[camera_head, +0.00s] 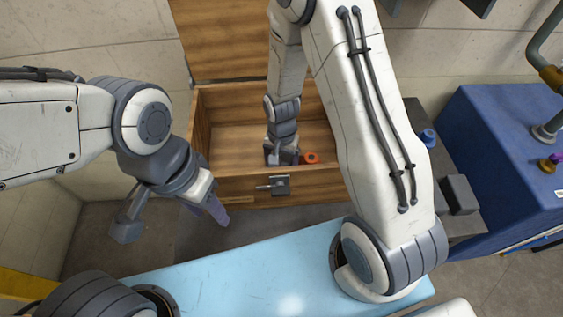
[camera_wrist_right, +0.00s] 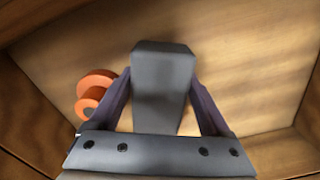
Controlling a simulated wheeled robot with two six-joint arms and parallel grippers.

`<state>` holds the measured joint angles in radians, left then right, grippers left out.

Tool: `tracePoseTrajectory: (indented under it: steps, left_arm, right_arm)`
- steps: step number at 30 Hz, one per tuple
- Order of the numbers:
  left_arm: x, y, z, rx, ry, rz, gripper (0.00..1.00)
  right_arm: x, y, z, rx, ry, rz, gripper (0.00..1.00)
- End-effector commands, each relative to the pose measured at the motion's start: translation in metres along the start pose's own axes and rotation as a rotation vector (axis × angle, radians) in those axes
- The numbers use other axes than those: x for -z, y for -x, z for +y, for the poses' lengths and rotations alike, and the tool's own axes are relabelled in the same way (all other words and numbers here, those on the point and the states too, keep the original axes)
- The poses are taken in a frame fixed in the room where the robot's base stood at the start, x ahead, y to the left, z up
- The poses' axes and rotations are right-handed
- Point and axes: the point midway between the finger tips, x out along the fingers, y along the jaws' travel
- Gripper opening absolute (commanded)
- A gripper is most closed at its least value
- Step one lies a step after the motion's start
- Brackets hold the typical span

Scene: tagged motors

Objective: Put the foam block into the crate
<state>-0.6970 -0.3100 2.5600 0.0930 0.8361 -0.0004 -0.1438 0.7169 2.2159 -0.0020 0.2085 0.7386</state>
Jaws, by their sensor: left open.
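The foam block (camera_wrist_right: 165,85) is a dark grey block in the right wrist view. It sits between the two purple-grey fingers of my right gripper (camera_wrist_right: 162,80), which appear to press on its sides. The crate (camera_head: 235,187) is an open wooden box with its lid up at the back. In the head view my right gripper (camera_head: 284,156) is down inside the crate, near its front wall; the arm and hand hide most of the block there. My left gripper (camera_head: 215,210) is open and empty, outside the crate at its front left corner, pointing down.
An orange spool-like part (camera_head: 310,158) lies in the crate, right of my right gripper; it also shows in the right wrist view (camera_wrist_right: 95,90). A metal latch (camera_head: 280,185) is on the crate's front. A blue cabinet (camera_head: 500,150) stands at the right. The crate's left floor is clear.

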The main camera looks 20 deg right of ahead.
Motion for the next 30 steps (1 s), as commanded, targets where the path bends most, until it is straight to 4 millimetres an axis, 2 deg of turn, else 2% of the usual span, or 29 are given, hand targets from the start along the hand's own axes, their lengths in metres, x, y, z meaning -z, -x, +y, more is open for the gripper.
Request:
tracePoseTrajectory:
  steps: [8, 13, 24, 30]
  left_arm:
    - [0.000, 0.001, 0.000, 0.000, 0.000, 0.000, 0.50]
    - [0.000, 0.003, 0.000, 0.000, 0.000, 0.000, 0.50]
    - [0.000, 0.007, 0.001, 0.000, 0.000, 0.000, 0.50]
    - [0.000, 0.008, 0.001, 0.000, 0.000, 0.000, 0.50]
  right_arm:
    - [0.000, 0.001, 0.000, 0.000, 0.000, 0.000, 1.00]
    - [0.001, 0.015, -0.001, 0.002, 0.000, 0.003, 1.00]
    - [0.001, 0.092, -0.001, 0.005, 0.000, 0.005, 1.00]
    - [0.001, 0.117, -0.001, 0.002, 0.000, 0.002, 1.00]
